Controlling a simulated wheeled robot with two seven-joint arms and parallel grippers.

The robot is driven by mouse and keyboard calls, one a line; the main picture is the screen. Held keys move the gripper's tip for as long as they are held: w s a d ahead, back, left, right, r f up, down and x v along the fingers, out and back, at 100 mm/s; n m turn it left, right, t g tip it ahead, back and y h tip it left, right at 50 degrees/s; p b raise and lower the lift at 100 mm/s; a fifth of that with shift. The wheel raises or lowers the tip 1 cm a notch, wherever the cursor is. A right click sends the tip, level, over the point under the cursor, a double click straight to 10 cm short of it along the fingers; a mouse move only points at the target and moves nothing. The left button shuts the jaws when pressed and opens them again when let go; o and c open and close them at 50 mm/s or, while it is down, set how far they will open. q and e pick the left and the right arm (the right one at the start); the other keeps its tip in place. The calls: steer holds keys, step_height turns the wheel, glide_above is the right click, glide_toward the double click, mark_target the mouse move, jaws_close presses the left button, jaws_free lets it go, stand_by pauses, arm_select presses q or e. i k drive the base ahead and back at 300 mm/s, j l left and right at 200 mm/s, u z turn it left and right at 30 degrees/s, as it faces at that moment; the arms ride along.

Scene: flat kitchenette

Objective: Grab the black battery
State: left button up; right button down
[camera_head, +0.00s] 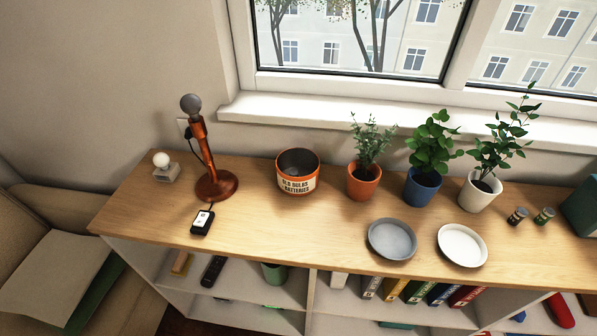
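Two small batteries stand upright near the right end of the wooden shelf top. The left one is the black battery (517,216), dark with a lighter band. The right one is a green battery (544,216). They stand close beside each other, apart from other things. Neither of my grippers shows in the head view.
Potted plants in orange (364,184), blue (422,190) and white (480,194) pots stand along the back. Grey (392,240) and white (462,246) saucers lie in front. A teal box (582,208) stands right of the batteries. A bulbs-and-batteries bin (297,182) and lamp (216,185) stand left.

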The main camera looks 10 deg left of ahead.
mark_target(520, 214)
steer(key=z, duration=1.4)
steer(key=i+l+u, duration=0.2)
steer(key=l+u, duration=0.2)
steer(key=l, duration=0.15)
steer(key=i+l+u, duration=0.15)
steer(key=l+u, duration=0.25)
steer(key=l, duration=0.15)
steer(key=i+l+u, duration=0.1)
steer(key=l+u, duration=0.3)
steer(key=l, duration=0.2)
steer(key=l+u, duration=0.4)
steer(key=l, duration=0.2)
steer(key=k+l+u, duration=0.15)
steer(key=l+u, duration=0.25)
steer(key=l, duration=0.2)
